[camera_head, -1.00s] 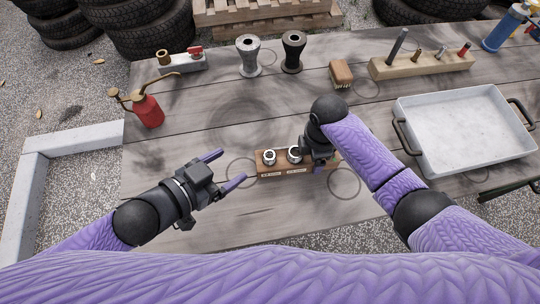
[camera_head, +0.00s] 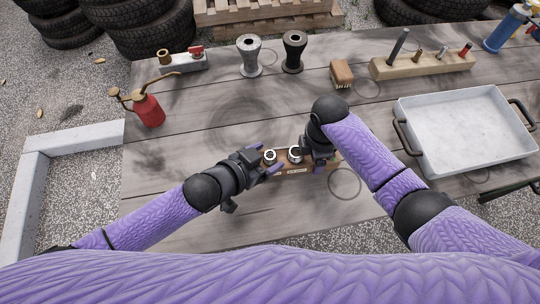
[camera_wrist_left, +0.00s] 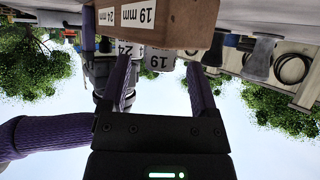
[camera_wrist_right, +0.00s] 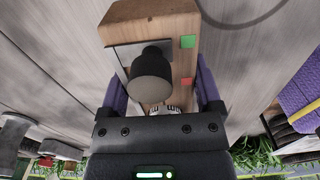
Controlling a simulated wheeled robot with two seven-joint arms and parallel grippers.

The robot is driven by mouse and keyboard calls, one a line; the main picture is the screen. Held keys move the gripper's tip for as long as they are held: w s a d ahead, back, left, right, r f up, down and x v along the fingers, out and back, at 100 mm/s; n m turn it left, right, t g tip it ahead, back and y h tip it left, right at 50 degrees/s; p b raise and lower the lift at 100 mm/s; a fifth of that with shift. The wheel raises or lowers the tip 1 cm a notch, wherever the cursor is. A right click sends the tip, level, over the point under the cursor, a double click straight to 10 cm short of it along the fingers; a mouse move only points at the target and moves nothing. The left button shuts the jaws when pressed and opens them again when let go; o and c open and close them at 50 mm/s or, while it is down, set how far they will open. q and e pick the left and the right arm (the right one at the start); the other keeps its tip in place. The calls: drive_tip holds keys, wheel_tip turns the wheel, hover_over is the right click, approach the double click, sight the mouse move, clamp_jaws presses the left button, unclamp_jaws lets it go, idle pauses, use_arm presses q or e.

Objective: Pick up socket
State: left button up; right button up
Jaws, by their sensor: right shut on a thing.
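In the left wrist view the block (camera_wrist_left: 180,22) has "19 mm" and "24 mm" labels. In the head view my left gripper (camera_head: 267,160) is at the block's left end. My right gripper (camera_wrist_right: 161,88) is shut on the block's right end, a finger on each side.
A dark cylindrical knob (camera_wrist_right: 152,73) stands on the block near my right gripper. A brush (camera_head: 341,74), a metal tray (camera_head: 465,130) and a red oil can (camera_head: 148,110) are farther off. The tabletop left of the block is clear.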

use_arm(q)
clamp_jaws()
drive_tip(key=shift+r, duration=0.1)
use_arm(e)
drive_tip(key=o, duration=1.3)
use_arm(q)
wheel_tip(320, 180, up, 10)
use_arm(e)
wheel_tip(320, 180, up, 12)
